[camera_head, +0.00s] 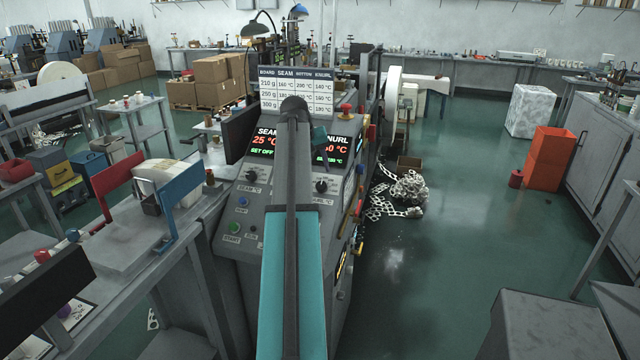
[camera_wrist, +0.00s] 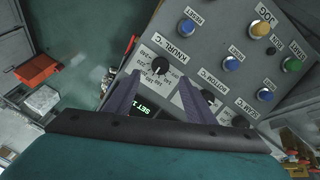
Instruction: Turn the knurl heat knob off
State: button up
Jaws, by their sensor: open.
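The KNURL °C knob (camera_wrist: 160,65) is a round black knob with a pale pointer mark, on the sloped grey panel (camera_wrist: 140,50) of the machine. In the wrist view it lies just past the fingertips, roughly between them. My gripper (camera_wrist: 160,78) is open, with one purple-grey finger on each side and nothing held. I cannot tell any contact with the knob. In the head view the knurl knob (camera_head: 321,185) sits right of my arm. The KNURL display (camera_head: 334,147) is lit, with its digits partly hidden. The SEAM display (camera_head: 264,143) reads 25 °C, SET OFF.
The BOTTOM knob (camera_wrist: 208,96) and SEAM knob (camera_wrist: 240,121) lie close by in a row. A blue RESET button (camera_wrist: 187,27) and a yellow JOG button (camera_wrist: 260,28) are on the panel. A red button (camera_head: 346,109) stands atop the machine.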

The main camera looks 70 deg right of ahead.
aim_at(321, 185)
jog(key=shift+p+x, duration=0.9)
jog(key=shift+x, duration=3.4)
jog(key=c, duration=0.9)
jog(key=shift+w+a+f, duration=0.1)
jog(key=shift+a, duration=0.45)
jog(key=shift+c, duration=0.7)
jog(key=shift+d, duration=0.35)
jog(key=shift+c, duration=0.2)
jog(key=shift+o, duration=0.2)
jog(key=shift+d, duration=0.1)
